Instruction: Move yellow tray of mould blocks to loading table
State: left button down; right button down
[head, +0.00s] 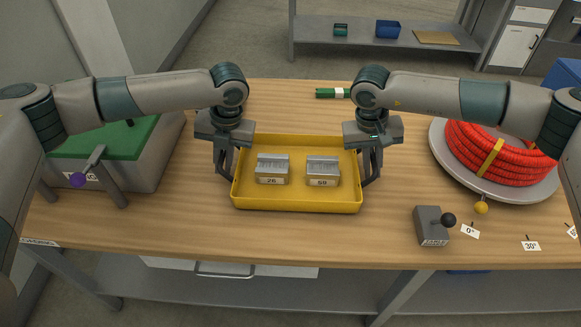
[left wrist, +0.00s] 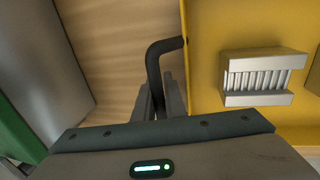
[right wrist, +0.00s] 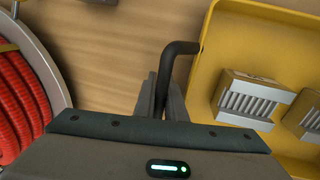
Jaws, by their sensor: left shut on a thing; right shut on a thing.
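The yellow tray (head: 296,204) is at the middle of the wooden table, with a black handle at each side. Two grey ribbed mould blocks stand in it, the left one (head: 272,168) labelled 26 and the right one (head: 322,171) labelled 59. My left gripper (head: 225,172) is shut on the left handle (left wrist: 155,62), seen in the left wrist view. My right gripper (head: 371,175) is shut on the right handle (right wrist: 168,65), seen in the right wrist view. I cannot tell whether the tray touches the table top.
A grey machine with a green top (head: 105,142) stands at the left. A red corrugated coil (head: 495,150) lies on a round turntable at the right. A small grey lever box (head: 431,226) is near the front right. A shelf table (head: 365,42) with bins stands behind.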

aim_at(224, 152)
pick_arm(q)
jog(key=shift+f+b, duration=0.3)
jog(key=shift+f, duration=0.1)
pick_arm(e)
jog(key=shift+f, duration=0.4)
pick_arm(q)
jog(key=c, duration=2.2)
grip_release()
jog(key=shift+f, duration=0.15)
pick_arm(e)
jog(key=c, duration=2.2)
grip_release()
jog(key=shift+d+f, duration=0.1)
jog(key=shift+f, duration=0.05)
pick_arm(q)
jog(key=o, duration=0.4)
pick_arm(e)
jog(key=o, duration=0.4)
pick_arm(q)
jog(key=shift+r, duration=0.2)
jog(key=shift+d+r, duration=0.15)
jog(key=shift+r, duration=0.3)
jog(key=shift+v, duration=3.45)
pick_arm(e)
jog(key=shift+r, duration=0.25)
